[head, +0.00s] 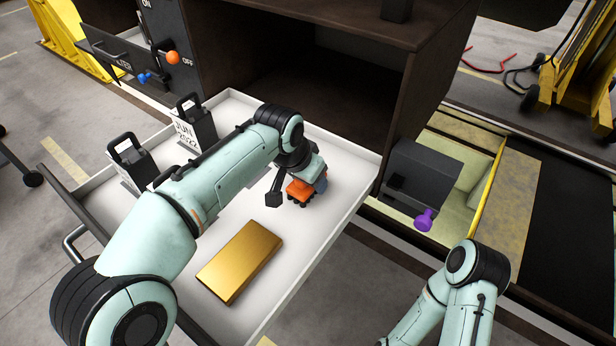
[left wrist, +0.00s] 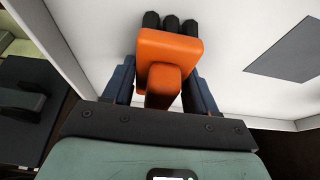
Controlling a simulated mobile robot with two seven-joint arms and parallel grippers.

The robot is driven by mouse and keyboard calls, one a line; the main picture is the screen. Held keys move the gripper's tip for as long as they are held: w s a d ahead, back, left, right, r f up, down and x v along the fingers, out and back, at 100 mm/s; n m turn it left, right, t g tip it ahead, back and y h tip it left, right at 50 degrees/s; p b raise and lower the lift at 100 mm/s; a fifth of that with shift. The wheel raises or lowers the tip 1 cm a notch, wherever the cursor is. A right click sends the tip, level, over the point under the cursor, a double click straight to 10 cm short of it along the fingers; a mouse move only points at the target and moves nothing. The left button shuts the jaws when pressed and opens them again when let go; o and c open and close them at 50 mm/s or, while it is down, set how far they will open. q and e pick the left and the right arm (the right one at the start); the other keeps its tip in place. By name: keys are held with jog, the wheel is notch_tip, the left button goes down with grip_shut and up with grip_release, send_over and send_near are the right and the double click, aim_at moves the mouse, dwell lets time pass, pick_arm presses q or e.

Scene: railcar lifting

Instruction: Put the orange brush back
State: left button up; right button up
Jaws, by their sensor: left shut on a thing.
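The orange brush (head: 299,193) is an orange block with several black bristle tufts, over the white drawer (head: 345,205) near its right rear corner. It also shows in the left wrist view (left wrist: 170,50), its orange handle pointing back toward my palm. My left gripper (head: 312,183) is shut on the brush, a finger on each side of the handle. The bristles are close to the drawer's white floor; I cannot tell whether they touch it. My right arm shows at the lower right of the head view, but its gripper is out of frame.
A gold bar (head: 240,262) lies in the drawer's front part. Two black-handled blocks (head: 196,122) (head: 130,162) stand along its left side, one marked JUN 2022. The drawer has raised walls. A dark box (head: 428,172) with a purple knob (head: 424,219) stands right of the cabinet.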

pick_arm(q)
jog(key=o, duration=1)
jog(key=shift+s+f, duration=0.1)
jog(key=shift+r, duration=0.3)
jog(key=p+v, duration=0.1)
jog(key=v, duration=1)
jog(key=shift+s+r+p, duration=0.1)
jog(key=shift+r+p, duration=0.25)
jog(key=shift+r, duration=0.05)
pick_arm(e)
jog(key=shift+w+r, duration=0.85)
jog(key=shift+r, duration=0.2)
